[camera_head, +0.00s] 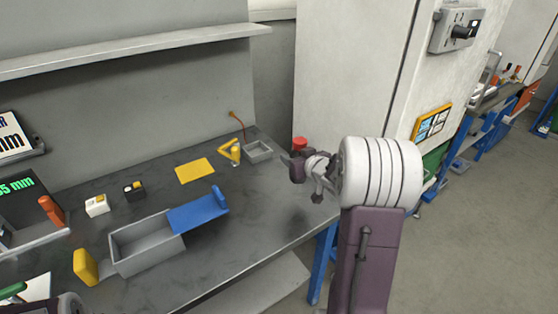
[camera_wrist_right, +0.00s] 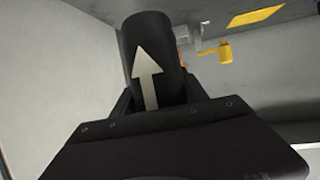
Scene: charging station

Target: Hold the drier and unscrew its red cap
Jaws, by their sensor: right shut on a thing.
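The drier is a black cylinder (camera_wrist_right: 153,32) with a white arrow on its side, held between the fingers of my right gripper (camera_wrist_right: 160,100) in the right wrist view. In the head view my right gripper (camera_head: 299,168) is shut on it above the far right part of the bench. The red cap (camera_head: 300,143) shows just above the gripper there. The cap is not clearly seen in the wrist view, and the drier's body is mostly hidden in the head view. My left gripper is not in view.
The grey bench (camera_head: 265,225) carries a grey bin (camera_head: 150,262), a blue piece (camera_head: 198,212), a small grey tray (camera_head: 258,152), a yellow bracket (camera_head: 230,151) and a yellow plate (camera_head: 195,171). A white cabinet (camera_head: 345,70) stands behind my right arm. Bare bench lies right of the blue piece.

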